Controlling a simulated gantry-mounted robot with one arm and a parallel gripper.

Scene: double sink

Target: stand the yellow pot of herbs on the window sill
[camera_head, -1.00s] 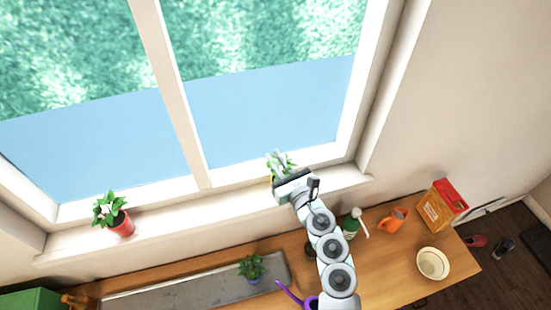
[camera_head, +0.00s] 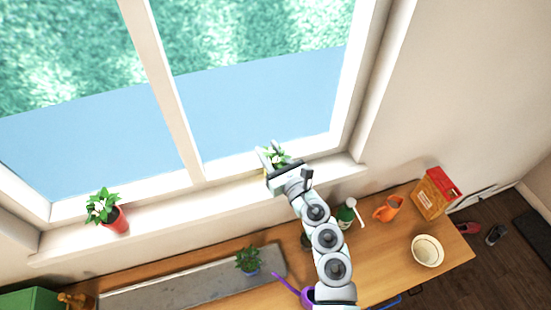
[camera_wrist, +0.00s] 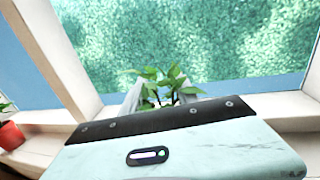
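The herb plant (camera_head: 277,157) shows green leaves above the right part of the window sill (camera_head: 222,194), close to the window frame. A sliver of its yellow pot (camera_head: 267,171) shows beside my gripper; the rest is hidden, so I cannot see the base meeting the sill. My gripper (camera_head: 270,154) reaches over the sill, its fingers spread on either side of the plant. In the wrist view the leaves (camera_wrist: 165,82) stand upright between the two pale fingers, and the gripper body hides the pot.
A red potted plant (camera_head: 105,210) stands at the sill's left end. On the counter below are a blue potted plant (camera_head: 248,261), a purple watering can (camera_head: 290,288), a green spray bottle (camera_head: 347,214), an orange jug (camera_head: 388,208), a box (camera_head: 434,197) and a cream bowl (camera_head: 427,251). The sill's middle is clear.

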